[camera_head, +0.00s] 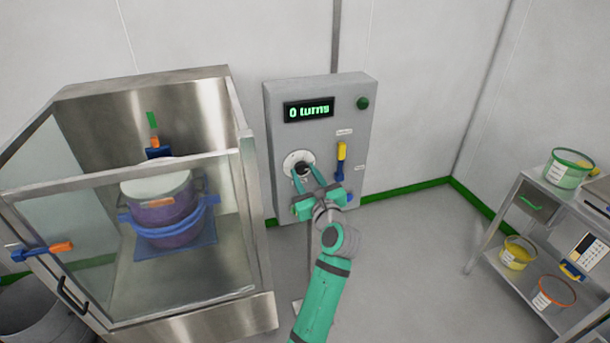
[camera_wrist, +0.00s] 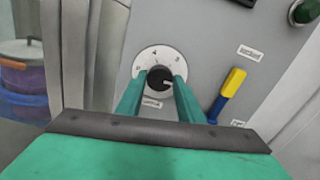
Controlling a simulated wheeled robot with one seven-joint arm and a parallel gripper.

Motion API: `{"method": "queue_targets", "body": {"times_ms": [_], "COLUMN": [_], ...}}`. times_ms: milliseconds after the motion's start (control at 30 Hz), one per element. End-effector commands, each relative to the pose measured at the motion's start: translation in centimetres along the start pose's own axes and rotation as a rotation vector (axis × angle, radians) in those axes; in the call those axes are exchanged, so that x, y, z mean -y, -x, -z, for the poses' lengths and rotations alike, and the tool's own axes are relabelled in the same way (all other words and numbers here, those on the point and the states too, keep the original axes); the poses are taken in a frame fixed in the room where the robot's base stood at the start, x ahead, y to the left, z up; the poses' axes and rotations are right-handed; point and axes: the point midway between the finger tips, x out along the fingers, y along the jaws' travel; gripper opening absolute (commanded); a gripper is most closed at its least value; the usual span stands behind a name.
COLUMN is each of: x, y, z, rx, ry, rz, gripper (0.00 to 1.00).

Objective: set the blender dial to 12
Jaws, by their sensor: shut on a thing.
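The blender dial (camera_wrist: 160,78) is a black knob on a round white scale plate (camera_wrist: 150,60), on the front of a grey control panel (camera_head: 325,140). The scale shows a 4 at the top; other marks are small, and the exact setting is not clear. In the head view the dial (camera_head: 301,169) is partly behind the fingers. My gripper (camera_wrist: 160,85) has its two green fingers on either side of the knob, shut on it. In the head view my gripper (camera_head: 305,175) reaches the panel from below. The display (camera_head: 308,110) reads "0 turns".
A yellow and blue lever (camera_head: 340,160) sits just right of the dial, with a green button (camera_head: 362,103) above. A glass-fronted cabinet (camera_head: 140,200) holding a purple drum (camera_head: 160,195) stands left. A shelf cart (camera_head: 535,215) with several tubs stands right.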

Motion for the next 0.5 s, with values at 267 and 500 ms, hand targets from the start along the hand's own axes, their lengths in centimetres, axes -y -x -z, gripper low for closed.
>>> {"method": "queue_targets", "body": {"times_ms": [267,500], "x": [0.16,0.16], "y": [0.11,0.10], "z": [0.36,0.35], "rx": [-0.006,-0.006], "ry": [-0.017,-0.016], "rz": [0.002,0.002], "gripper": [0.12,0.39]}}
